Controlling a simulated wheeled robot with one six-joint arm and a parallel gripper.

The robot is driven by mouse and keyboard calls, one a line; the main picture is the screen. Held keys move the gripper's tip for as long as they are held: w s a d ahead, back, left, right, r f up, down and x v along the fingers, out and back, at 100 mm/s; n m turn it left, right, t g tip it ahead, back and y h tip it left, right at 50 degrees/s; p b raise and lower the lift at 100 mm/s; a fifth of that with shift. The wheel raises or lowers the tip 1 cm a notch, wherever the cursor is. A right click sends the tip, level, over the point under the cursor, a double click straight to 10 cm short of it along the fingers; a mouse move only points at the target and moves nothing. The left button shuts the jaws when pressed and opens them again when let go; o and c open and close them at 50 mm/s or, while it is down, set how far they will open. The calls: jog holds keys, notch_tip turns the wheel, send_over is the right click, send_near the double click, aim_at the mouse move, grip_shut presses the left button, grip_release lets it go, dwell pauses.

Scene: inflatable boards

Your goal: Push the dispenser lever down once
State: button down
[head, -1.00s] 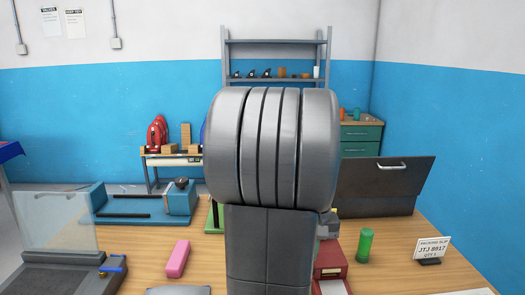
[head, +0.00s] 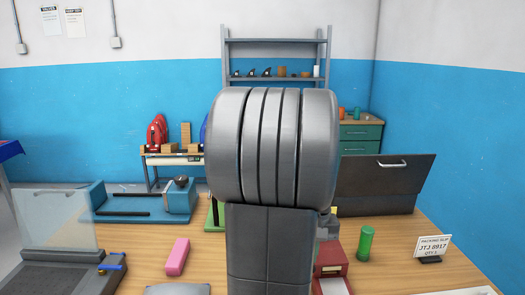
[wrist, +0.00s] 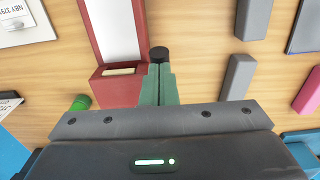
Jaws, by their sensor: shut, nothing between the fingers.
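A red dispenser (head: 332,258) stands on the bench just right of my arm in the head view. In the wrist view the red dispenser (wrist: 112,85) is left of my gripper, with a cream slot at its near end and a white strip running away from it. My gripper (wrist: 158,68) is shut and empty, with its green fingers together. A round black knob (wrist: 159,54), perhaps the lever's end, shows right at the fingertips. I cannot tell whether they touch. In the head view my arm hides the gripper and most of this area.
A green cylinder (head: 365,243) stands right of the dispenser, and a sign card (head: 432,247) is farther right. A pink block (head: 177,257) lies on the left. A blue fixture (head: 150,203) is at the back left. A dark panel with a handle (head: 380,183) stands behind right.

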jog(key=shift+f+b, duration=3.05)
jog(key=shift+f, duration=1.9)
jog(key=shift+r, duration=0.15)
notch_tip(320, 180, up, 12)
jog(key=p, duration=1.1)
jog(key=shift+r, duration=0.25)
jog(key=shift+f, duration=0.1)
